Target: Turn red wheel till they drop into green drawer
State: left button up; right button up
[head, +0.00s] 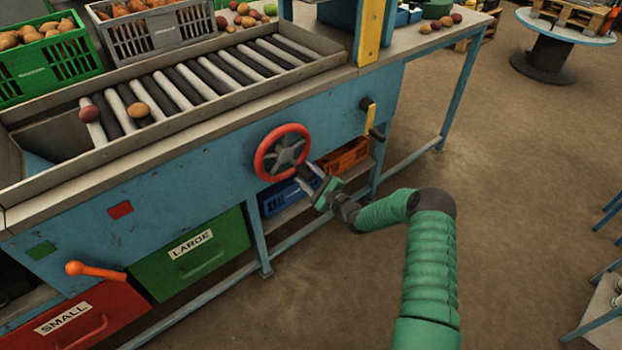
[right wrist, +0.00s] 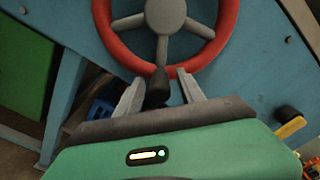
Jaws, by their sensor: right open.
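The red wheel (head: 261,160) with grey spokes is on the blue front panel of the sorting table. It also fills the top of the right wrist view (right wrist: 222,40). My right gripper (head: 310,178) is open at the wheel's lower right. In the right wrist view its fingers (right wrist: 161,92) stand on either side of the wheel's dark knob (right wrist: 157,86), with gaps showing. The green drawer (head: 215,245), labelled LARGE, looks closed below and left of the wheel. A reddish potato (head: 90,113) and an orange-brown one (head: 139,110) lie on the rollers. My left gripper is out of view.
A red drawer (head: 92,318) labelled SMALL sits left of the green one, under an orange lever (head: 95,270). A yellow-handled lever (head: 370,117) is right of the wheel. Blue (head: 285,197) and orange (head: 344,157) crates stand underneath. The floor at right is mostly clear.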

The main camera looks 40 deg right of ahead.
jog(key=s+d+p, duration=0.1)
jog(key=s+p, duration=0.2)
jog(key=s, duration=1.3)
jog(key=shift+s+d, duration=0.25)
jog(key=shift+s, duration=0.15)
jog(key=shift+f, duration=0.15)
